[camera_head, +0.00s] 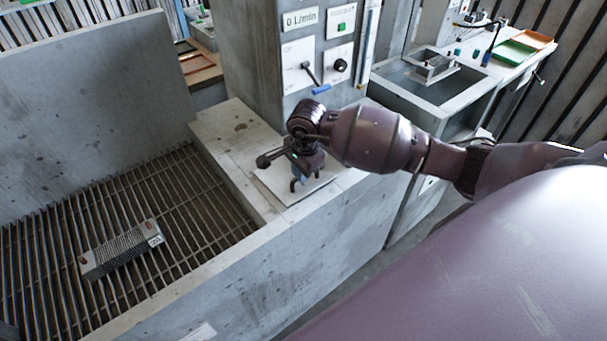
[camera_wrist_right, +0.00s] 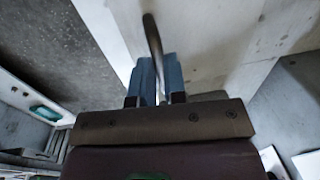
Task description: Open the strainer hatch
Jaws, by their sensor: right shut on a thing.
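The strainer hatch (camera_head: 284,196) is a pale flat plate on top of the concrete ledge, and it looks closed in the head view. My right gripper (camera_head: 297,181) is over it, fingers pointing down. In the right wrist view my right gripper (camera_wrist_right: 159,78) has blue fingers shut on a thin dark curved handle (camera_wrist_right: 152,38), with the pale plate surface (camera_wrist_right: 205,62) behind it. My wrist hides part of the hatch in the head view. My left gripper is not in view.
A slatted grate (camera_head: 190,220) fills the basin at left, with a ribbed block (camera_head: 120,250) on it. A grey column (camera_head: 250,60) with a control panel (camera_head: 300,68) and a lever stands behind the ledge. A sink (camera_head: 440,85) and coloured trays (camera_head: 515,52) are at back right.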

